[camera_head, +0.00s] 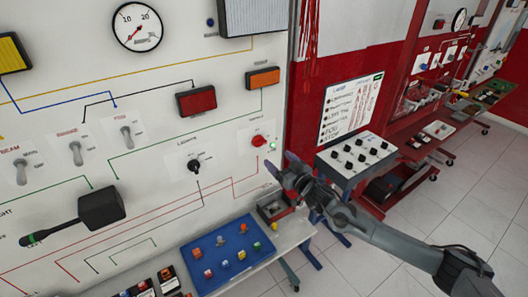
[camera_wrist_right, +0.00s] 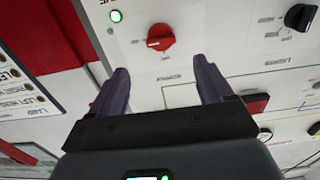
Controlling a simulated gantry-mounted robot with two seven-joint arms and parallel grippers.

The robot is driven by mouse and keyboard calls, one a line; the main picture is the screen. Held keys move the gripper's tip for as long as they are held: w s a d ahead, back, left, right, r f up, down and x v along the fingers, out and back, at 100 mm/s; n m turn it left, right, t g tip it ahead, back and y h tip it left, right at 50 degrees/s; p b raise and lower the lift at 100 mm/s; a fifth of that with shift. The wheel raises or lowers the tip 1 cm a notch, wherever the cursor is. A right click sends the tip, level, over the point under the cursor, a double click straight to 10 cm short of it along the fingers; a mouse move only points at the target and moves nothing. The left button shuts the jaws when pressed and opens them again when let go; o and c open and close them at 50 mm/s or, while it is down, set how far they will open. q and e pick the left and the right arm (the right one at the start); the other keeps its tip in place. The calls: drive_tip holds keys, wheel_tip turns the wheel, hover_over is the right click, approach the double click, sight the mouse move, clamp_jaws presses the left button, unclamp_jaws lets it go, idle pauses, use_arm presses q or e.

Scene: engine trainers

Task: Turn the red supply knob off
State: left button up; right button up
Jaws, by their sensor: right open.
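The red supply knob (camera_head: 258,141) is on the white trainer panel near its right edge, with a lit green lamp (camera_head: 273,144) beside it. In the right wrist view the red knob (camera_wrist_right: 160,37) is ahead of the fingers, and the green lamp (camera_wrist_right: 116,16) shows to its upper left. My right gripper (camera_head: 278,166) is just below and right of the knob in the head view. Its two fingers (camera_wrist_right: 163,80) are apart with nothing between them, and they do not touch the knob. My left gripper is not in view.
A black lights knob (camera_head: 195,165) is left on the panel and also shows in the wrist view (camera_wrist_right: 298,17). A blue tray (camera_head: 215,265) with small coloured parts lies on the shelf below. A grey switch box (camera_head: 350,172) stands to the right.

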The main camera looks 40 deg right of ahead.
sight(262, 144)
drive_tip(key=w, duration=0.8)
drive_tip(key=shift+d, duration=0.3)
drive_tip(key=shift+w+d, duration=0.1)
drive_tip(key=shift+w, duration=0.9)
drive_tip(key=shift+c, duration=0.3)
drive_tip(key=c, duration=1)
